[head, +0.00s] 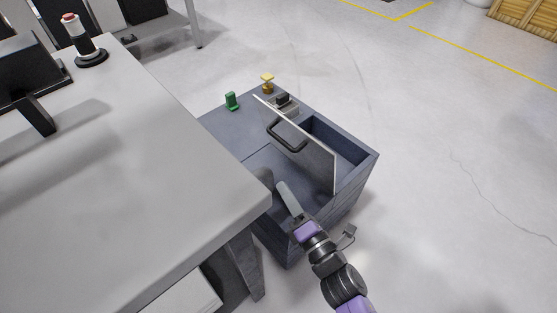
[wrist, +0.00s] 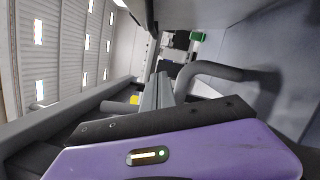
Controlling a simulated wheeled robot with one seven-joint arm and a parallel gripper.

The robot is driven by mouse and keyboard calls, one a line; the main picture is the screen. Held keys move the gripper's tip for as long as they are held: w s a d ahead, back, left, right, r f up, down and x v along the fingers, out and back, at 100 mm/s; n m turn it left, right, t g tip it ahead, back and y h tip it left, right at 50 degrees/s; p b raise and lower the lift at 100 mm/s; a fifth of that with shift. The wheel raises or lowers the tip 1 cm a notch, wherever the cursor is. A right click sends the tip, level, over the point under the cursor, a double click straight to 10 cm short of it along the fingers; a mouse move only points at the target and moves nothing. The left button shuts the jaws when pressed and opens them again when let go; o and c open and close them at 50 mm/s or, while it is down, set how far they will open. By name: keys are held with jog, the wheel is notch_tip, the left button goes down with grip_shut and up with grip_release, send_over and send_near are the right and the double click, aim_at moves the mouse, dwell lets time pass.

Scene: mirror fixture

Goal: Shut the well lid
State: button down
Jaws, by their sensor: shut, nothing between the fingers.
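The well lid (head: 318,163) is a thin pale panel standing steeply up on the blue-grey cabinet (head: 222,128). Its black bar handle (head: 287,137) is on the face toward the left, and a handle bar also shows in the wrist view (wrist: 215,70). The well (head: 337,143) is an open dark recess to the right of the lid. My gripper (head: 282,186) is shut and empty, on the handle side of the lid, below and near the handle in the head view. In the wrist view my gripper's fingers (wrist: 157,92) are close to the handle bar; contact cannot be told.
A grey table (head: 150,170) stands close on the left, its corner beside my gripper. A green item (head: 232,100), a yellow knob (head: 267,81) and a small dark block (head: 283,99) are at the cabinet's far side. Floor to the right is clear.

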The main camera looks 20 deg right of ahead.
jog(key=w+d+r+p, duration=0.2)
jog(key=w+r, duration=0.1)
jog(key=w, duration=0.8)
jog(key=shift+d, duration=0.35)
jog(key=shift+f, duration=0.1)
